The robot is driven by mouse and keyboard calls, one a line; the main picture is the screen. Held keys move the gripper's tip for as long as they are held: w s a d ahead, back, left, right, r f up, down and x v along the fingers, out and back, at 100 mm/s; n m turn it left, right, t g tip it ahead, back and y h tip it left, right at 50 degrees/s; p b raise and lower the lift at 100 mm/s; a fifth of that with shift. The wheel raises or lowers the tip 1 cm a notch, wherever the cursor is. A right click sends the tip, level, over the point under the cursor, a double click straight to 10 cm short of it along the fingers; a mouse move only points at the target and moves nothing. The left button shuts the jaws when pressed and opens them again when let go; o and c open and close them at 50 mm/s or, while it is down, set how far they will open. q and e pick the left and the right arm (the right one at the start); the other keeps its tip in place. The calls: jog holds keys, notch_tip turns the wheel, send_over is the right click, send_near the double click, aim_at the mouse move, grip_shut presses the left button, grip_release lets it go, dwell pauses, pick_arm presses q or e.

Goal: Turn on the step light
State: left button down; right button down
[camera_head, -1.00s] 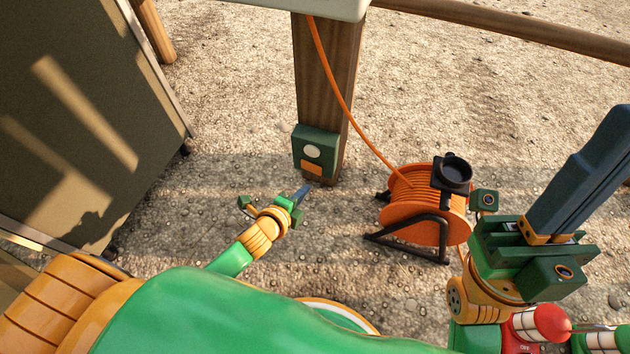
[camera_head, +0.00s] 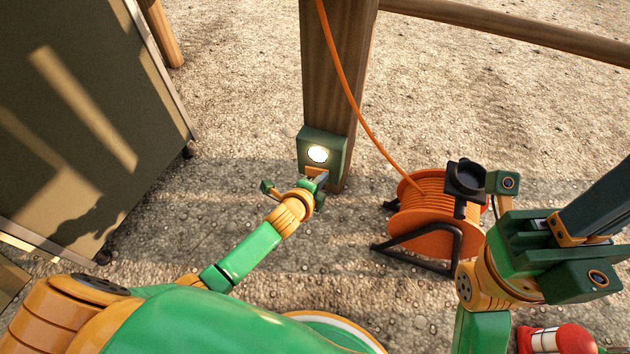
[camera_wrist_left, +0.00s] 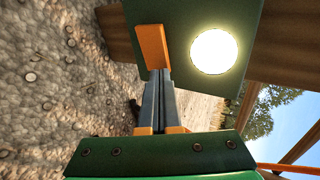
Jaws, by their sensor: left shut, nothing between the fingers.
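The step light is a green box (camera_head: 334,143) low on a wooden post. Its round lens (camera_head: 317,154) glows bright, and it also glows in the left wrist view (camera_wrist_left: 214,51). An orange switch plate (camera_wrist_left: 152,46) sits beside the lens in the wrist view. My left gripper (camera_head: 321,175) is shut and empty, its fingertips at the orange plate; they appear to touch it. The fingers also show in the left wrist view (camera_wrist_left: 158,76).
An orange cable reel (camera_head: 425,215) on a black stand is on the gravel right of the post (camera_head: 338,70). Its orange cable runs up along the post. A large dark panel (camera_head: 80,120) stands at the left. A red lantern-like thing (camera_head: 572,338) shows at the bottom right.

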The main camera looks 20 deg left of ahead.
pick_arm(q)
jog(key=shift+s+a+p, duration=0.35)
jog(key=shift+a+p, duration=0.15)
jog(key=shift+a, duration=0.15)
